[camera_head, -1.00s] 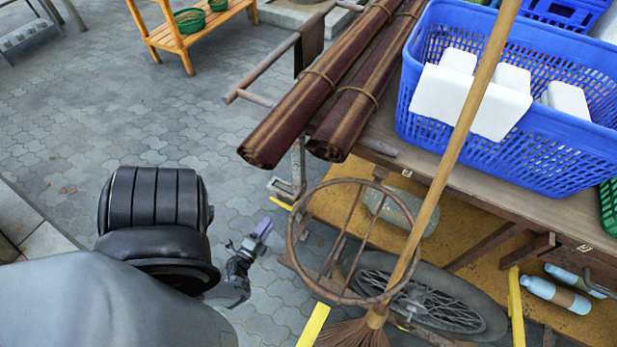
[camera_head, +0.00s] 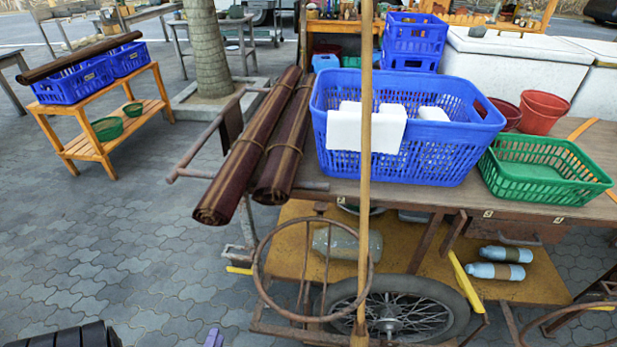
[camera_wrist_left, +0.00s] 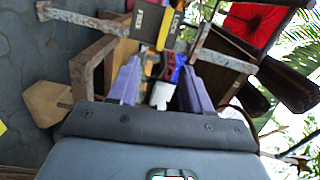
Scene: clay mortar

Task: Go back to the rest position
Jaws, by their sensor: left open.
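My left gripper shows in the left wrist view (camera_wrist_left: 160,75) as two purple fingers set apart, with nothing held between them. In the head view only a small purple tip of it (camera_head: 213,338) shows at the bottom edge, left of the wooden cart. A dark ribbed part of my left arm shows at the bottom left corner. The rest of that arm is out of the picture. My right gripper is in neither view.
The wooden cart (camera_head: 440,197) carries rolled mats (camera_head: 250,150), a blue basket (camera_head: 440,165) and a green basket (camera_head: 545,175). A broom handle (camera_head: 365,200) stands before it. A wooden rack (camera_head: 85,150) stands far left. Paved floor (camera_head: 120,240) between is clear.

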